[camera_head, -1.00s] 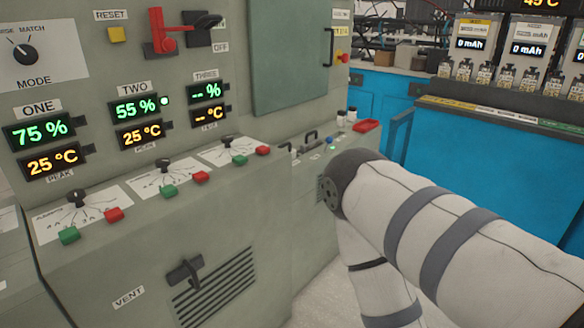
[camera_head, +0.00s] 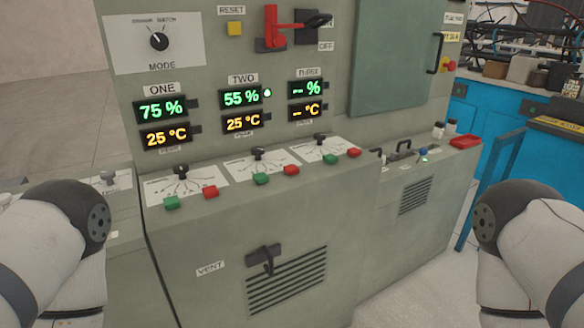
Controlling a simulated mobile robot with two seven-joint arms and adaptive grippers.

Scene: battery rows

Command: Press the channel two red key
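The channel two red key (camera_head: 291,170) is the middle of three red keys on the sloped console ledge. It sits right of the channel two green key (camera_head: 261,179) and below the channel two dial (camera_head: 257,154). The display marked TWO (camera_head: 241,98) reads 55 % and 25 °C, with a lit green lamp beside it. Both of my arms show at the lower left and lower right edges, well apart from the keys. Neither gripper is in view.
Channel one's red key (camera_head: 210,192) and channel three's red key (camera_head: 354,152) flank the middle one. A vent handle (camera_head: 263,256) sticks out of the console front. Floor is free at right.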

